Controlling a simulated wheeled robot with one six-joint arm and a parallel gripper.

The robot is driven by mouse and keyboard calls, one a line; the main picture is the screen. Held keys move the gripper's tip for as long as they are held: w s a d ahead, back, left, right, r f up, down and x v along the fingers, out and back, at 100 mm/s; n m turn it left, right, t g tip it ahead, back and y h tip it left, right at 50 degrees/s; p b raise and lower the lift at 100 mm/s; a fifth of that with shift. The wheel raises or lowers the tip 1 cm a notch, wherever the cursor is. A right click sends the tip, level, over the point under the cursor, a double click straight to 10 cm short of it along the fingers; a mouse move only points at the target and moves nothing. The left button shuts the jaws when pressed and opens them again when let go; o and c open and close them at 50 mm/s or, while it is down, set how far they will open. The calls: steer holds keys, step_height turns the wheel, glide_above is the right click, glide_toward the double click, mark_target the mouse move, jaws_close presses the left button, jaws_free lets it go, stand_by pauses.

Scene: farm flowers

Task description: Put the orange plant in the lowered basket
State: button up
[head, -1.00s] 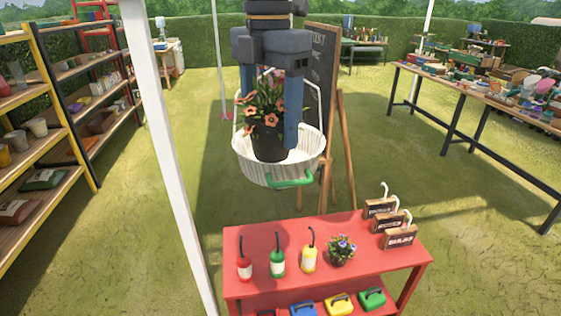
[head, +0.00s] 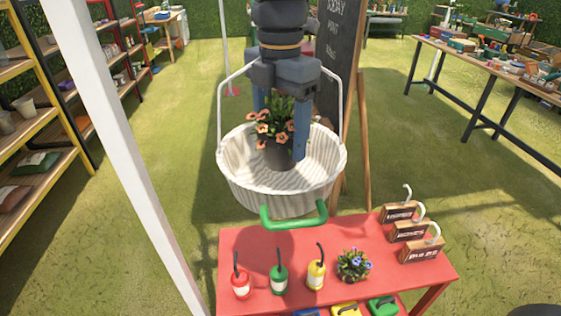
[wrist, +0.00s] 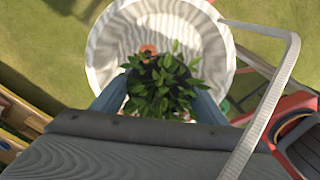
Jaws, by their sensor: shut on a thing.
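The orange plant (head: 277,150), with orange flowers in a dark pot, is between the fingers of my gripper (head: 282,140), which is shut on it. The plant is upright, inside or just over the opening of the white striped basket (head: 250,185). I cannot tell whether the pot touches the basket floor. The basket has a white wire handle and a green grip (head: 293,217) at its front. In the wrist view, the plant's leaves (wrist: 163,85) show between my two blue fingers, with the basket's pale inside (wrist: 150,22) around them.
A white post (head: 130,160) rises at the left. A chalkboard easel (head: 345,100) stands behind the basket. Shelves are on the left.

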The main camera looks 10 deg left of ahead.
mark_target(281, 161)
steer(key=shift+f+p, duration=0.75)
steer(key=shift+f, duration=2.35)
steer(key=shift+f, duration=0.15)
steer(key=o, duration=1.3)
step_height(281, 161, up, 11)
steer(key=b, duration=0.3)
steer(key=shift+r, duration=0.2)
steer(key=shift+r+b, duration=0.3)
steer(key=shift+r, duration=0.2)
steer(key=shift+s, duration=0.15)
